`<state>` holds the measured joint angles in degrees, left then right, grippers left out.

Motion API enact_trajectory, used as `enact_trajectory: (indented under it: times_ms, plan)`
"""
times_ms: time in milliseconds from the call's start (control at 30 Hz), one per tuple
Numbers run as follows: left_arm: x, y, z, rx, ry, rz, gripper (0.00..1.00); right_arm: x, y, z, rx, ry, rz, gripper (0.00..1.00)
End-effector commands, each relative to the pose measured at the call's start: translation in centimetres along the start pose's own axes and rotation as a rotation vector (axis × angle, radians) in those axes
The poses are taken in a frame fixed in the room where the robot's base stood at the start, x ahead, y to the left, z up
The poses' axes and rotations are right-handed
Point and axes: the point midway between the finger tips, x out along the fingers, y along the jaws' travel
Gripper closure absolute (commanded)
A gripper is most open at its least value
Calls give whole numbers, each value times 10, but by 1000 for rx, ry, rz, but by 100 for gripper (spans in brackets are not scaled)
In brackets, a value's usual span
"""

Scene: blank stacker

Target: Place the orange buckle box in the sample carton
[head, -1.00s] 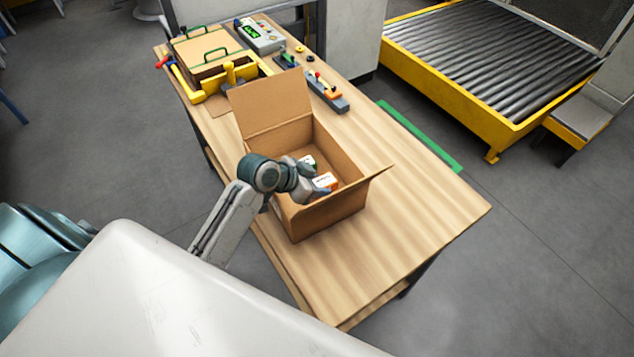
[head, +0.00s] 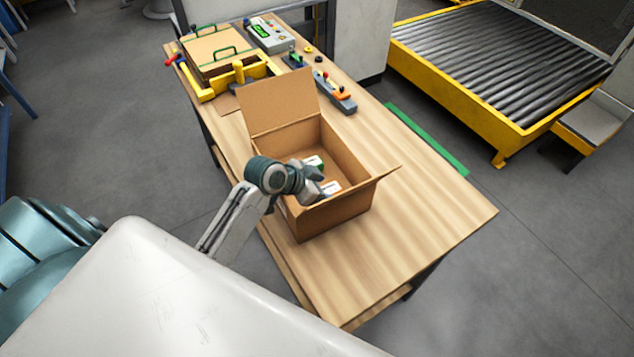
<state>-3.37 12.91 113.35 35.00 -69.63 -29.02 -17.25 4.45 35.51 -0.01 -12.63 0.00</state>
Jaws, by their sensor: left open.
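The sample carton (head: 345,218) is an open brown cardboard box on the wooden table, with flaps standing up at its back and right. Inside it lie a white box with an orange part, the orange buckle box (head: 331,188), and a white and green box (head: 314,162). My left gripper (head: 322,190) is over the carton's near left side, open, close to the orange buckle box. It hides part of that box, and I cannot tell whether they touch. My right gripper is not in view.
At the table's (head: 430,230) far end are a stack of brown boards (head: 212,50) in a yellow frame, a grey control box (head: 268,35) and a grey block with knobs (head: 335,93). The table right of the carton is clear. A yellow roller conveyor (head: 490,70) stands beyond.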

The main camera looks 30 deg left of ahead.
Motion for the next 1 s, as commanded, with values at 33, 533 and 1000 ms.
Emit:
enact_trajectory:
  times_ms: [33,533,1000]
  plan:
    - [-2,0,-3,0,1,0,42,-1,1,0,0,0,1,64]
    - [-82,-2,-7,7,-1,-5,42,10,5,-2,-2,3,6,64]
    - [-125,-1,-8,3,1,-1,42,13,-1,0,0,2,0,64]
